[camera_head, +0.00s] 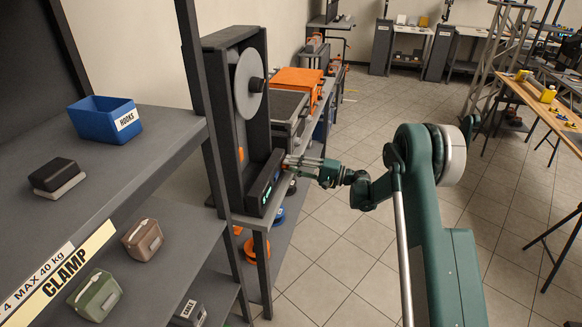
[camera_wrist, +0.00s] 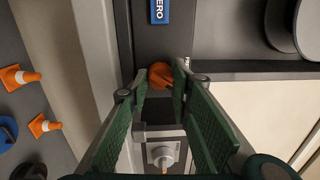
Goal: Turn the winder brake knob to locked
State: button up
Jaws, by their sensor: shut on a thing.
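The winder (camera_head: 220,110) is a tall dark frame with a pale disc (camera_head: 249,84), standing on a grey bench left of my arm. My gripper (camera_head: 290,162) reaches in from the right to the low front part of the winder. In the wrist view, the orange knob (camera_wrist: 160,74) sits between my green fingertips (camera_wrist: 160,84), which are shut on it. The fingers hide its sides. A blue label (camera_wrist: 160,11) reading "ERO" is above the knob on the dark panel. I cannot read the knob's position.
Orange cones (camera_wrist: 18,77) show at the left. A grey shelf with a blue HOOKS bin (camera_head: 104,118) stands at left in the head view. The tiled floor (camera_head: 350,250) is clear.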

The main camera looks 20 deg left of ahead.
jog(key=shift+m, duration=1.1)
jog(key=o, duration=0.9)
jog(key=d, duration=0.8)
jog(key=shift+f, duration=0.3)
